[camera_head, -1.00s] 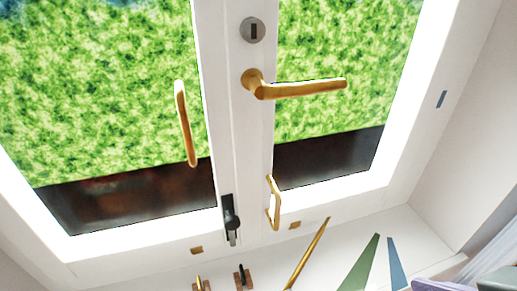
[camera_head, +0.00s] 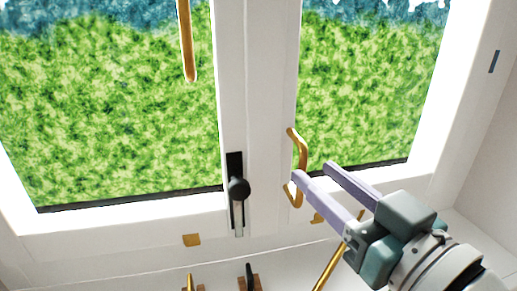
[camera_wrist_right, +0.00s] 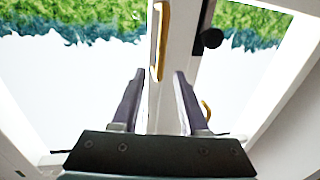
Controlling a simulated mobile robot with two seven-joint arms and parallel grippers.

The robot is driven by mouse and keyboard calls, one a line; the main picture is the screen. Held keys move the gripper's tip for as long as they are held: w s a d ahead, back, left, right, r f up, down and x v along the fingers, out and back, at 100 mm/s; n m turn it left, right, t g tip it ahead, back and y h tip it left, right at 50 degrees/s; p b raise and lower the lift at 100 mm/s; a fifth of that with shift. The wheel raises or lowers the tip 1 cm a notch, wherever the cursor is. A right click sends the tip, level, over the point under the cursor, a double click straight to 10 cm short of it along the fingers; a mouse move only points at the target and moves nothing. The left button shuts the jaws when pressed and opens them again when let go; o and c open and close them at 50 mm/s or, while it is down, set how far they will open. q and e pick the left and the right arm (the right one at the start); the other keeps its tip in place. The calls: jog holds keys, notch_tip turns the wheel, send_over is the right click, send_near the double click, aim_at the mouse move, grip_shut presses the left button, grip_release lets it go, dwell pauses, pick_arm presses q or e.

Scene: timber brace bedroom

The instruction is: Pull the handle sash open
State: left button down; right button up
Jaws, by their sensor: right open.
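A white double window has a right sash (camera_head: 287,90) with a small gold D-shaped pull handle (camera_head: 303,160) upright at its lower left. My right gripper (camera_head: 313,170) comes in from the lower right; its two lavender fingers are open and their tips are close to this handle. In the right wrist view, the gold handle (camera_wrist_right: 161,40) shows beyond my open fingers (camera_wrist_right: 158,73), roughly in line with the gap between them. I cannot tell whether a finger touches it. My left gripper is not in view.
A black latch with a round knob (camera_head: 238,189) sits on the middle post left of the handle. A long gold bar handle (camera_head: 187,45) is on the left sash. Gold tabs (camera_head: 192,240) and a slanted gold rod (camera_head: 328,266) are low by the sill.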

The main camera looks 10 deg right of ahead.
aim_at(305, 165)
jog(key=x, duration=0.4)
jog(key=shift+w+a, duration=0.1)
jog(key=shift+w, duration=0.3)
jog(key=shift+c, duration=0.2)
grip_shut()
dwell(0.9)
